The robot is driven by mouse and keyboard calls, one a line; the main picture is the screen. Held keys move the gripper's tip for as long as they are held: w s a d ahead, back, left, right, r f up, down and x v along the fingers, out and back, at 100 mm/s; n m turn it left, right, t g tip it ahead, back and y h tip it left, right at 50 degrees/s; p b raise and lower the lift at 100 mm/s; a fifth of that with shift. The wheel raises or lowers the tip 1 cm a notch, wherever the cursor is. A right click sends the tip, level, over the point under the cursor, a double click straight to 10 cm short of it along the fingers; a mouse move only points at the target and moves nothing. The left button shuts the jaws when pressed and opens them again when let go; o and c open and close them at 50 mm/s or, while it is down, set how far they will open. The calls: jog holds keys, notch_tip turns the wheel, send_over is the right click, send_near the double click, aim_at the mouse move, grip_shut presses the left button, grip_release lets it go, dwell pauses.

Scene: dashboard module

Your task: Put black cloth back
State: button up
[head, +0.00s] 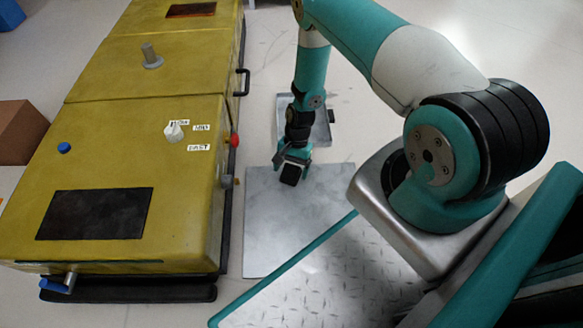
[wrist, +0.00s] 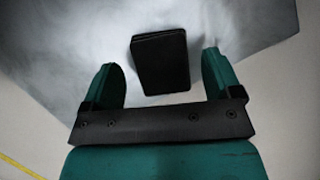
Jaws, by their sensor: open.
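The black cloth (wrist: 160,62) shows in the wrist view as a small dark folded block over a grey metal sheet. It lies between the two teal fingers of my gripper (wrist: 159,60), with a gap on each side. In the head view the cloth (head: 290,175) is a small black block just below my gripper (head: 293,160), over the sheet. My gripper is open and points down. I cannot tell how high the fingers are above the sheet.
The grey metal sheet (head: 270,245) lies on the floor. A yellow dashboard module (head: 110,120) with knobs, labels and a dark panel (head: 95,214) stands at left. A shallow metal tray (head: 319,133) sits behind my gripper. A brown box (head: 20,132) is at far left.

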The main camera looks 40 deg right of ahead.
jog(key=w+r+n+p, duration=0.2)
jog(key=w+r+p, duration=0.1)
jog(key=r, duration=0.9)
jog(key=w+r+n+p, duration=0.1)
jog(key=w+r+p, duration=0.25)
jog(key=r, duration=0.85)
jog(key=s+a+r+n+t, duration=0.1)
jog(key=a+r+n, duration=0.25)
jog(key=r, duration=0.45)
jog(key=s+a+r+n+t, duration=0.1)
jog(key=s+a+r+n, duration=0.1)
jog(key=a+r, duration=0.45)
jog(key=s+a+r+n, duration=0.2)
jog(key=s+r+n, duration=0.3)
jog(key=s+r, duration=0.4)
jog(key=s+a+r+n, duration=0.3)
jog(key=s+r+n, duration=0.2)
jog(key=s+r, duration=0.4)
jog(key=shift+s+a+t, duration=0.3)
jog(key=shift+s+a, duration=0.05)
jog(key=shift+s, duration=0.65)
jog(key=shift+w+a+f, duration=0.15)
jog(key=shift+a, duration=0.1)
jog(key=shift+s+r, duration=0.25)
